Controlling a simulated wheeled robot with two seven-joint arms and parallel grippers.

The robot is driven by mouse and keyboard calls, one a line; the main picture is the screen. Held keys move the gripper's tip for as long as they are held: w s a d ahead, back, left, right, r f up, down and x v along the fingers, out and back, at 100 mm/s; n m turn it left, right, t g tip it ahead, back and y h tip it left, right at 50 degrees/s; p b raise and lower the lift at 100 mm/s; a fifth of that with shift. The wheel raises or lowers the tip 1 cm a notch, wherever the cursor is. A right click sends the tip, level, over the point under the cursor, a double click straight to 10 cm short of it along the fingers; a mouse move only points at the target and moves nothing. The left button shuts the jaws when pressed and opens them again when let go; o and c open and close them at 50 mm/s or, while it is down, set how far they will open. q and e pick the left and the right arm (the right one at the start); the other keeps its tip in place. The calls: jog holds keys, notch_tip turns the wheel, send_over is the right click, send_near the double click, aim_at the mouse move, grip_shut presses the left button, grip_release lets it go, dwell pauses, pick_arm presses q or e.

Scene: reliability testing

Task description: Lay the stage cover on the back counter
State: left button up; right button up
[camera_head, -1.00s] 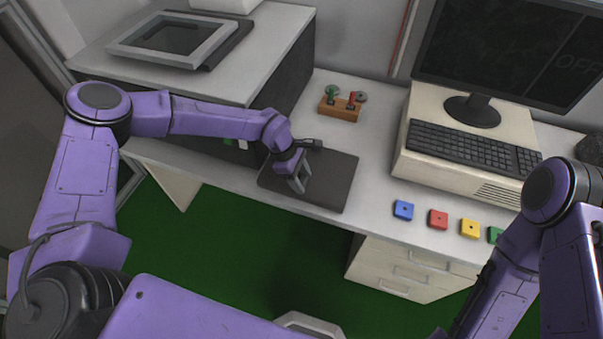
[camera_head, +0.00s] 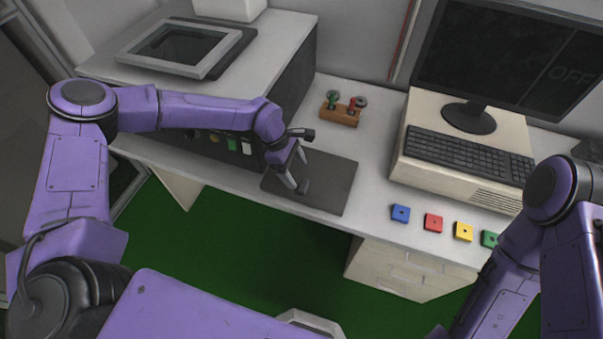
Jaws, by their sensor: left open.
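A dark grey flat plate (camera_head: 335,184), which looks like the stage cover, lies flat on the light counter (camera_head: 376,170), near its front edge and right of the dark-sided cabinet. A small dark knob or handle (camera_head: 303,187) stands on the plate's left part. My left gripper (camera_head: 298,169) is open just above the left part of the plate, its fingers spread near the knob. It holds nothing that I can see. Whether a fingertip touches the plate or knob is unclear. My right arm (camera_head: 515,285) comes in at the right; its gripper is outside the picture.
The cabinet top (camera_head: 268,57) bears a grey frame with a dark window (camera_head: 182,48). A wooden block with green and red pegs (camera_head: 339,115) stands behind the plate. A keyboard (camera_head: 465,157), a monitor (camera_head: 500,60) and several coloured blocks (camera_head: 433,223) are to the right.

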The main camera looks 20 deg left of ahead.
pick_arm(q)
jog(key=p+v, duration=0.2)
jog(key=v, duration=0.3)
jog(key=shift+a+r, duration=0.15)
jog(key=shift+r, duration=0.25)
pick_arm(e)
notch_tip(320, 180, up, 4)
jog(key=shift+f, duration=0.15)
pick_arm(q)
jog(key=s+a+f+m+g+y, duration=0.15)
jog(key=s+f+m+y, duration=0.35)
jog(key=s+f, duration=0.75)
jog(key=s+a+m+t+y, duration=0.1)
jog(key=s+a+m+t, duration=0.1)
jog(key=s, duration=0.6)
jog(key=s+a+m+t+y, duration=0.1)
jog(key=s+a+m+t, duration=0.2)
jog(key=s+a, duration=0.4)
jog(key=shift+s+a+m+y, duration=0.15)
jog(key=shift+s+m+y, duration=0.25)
jog(key=shift+s, duration=0.65)
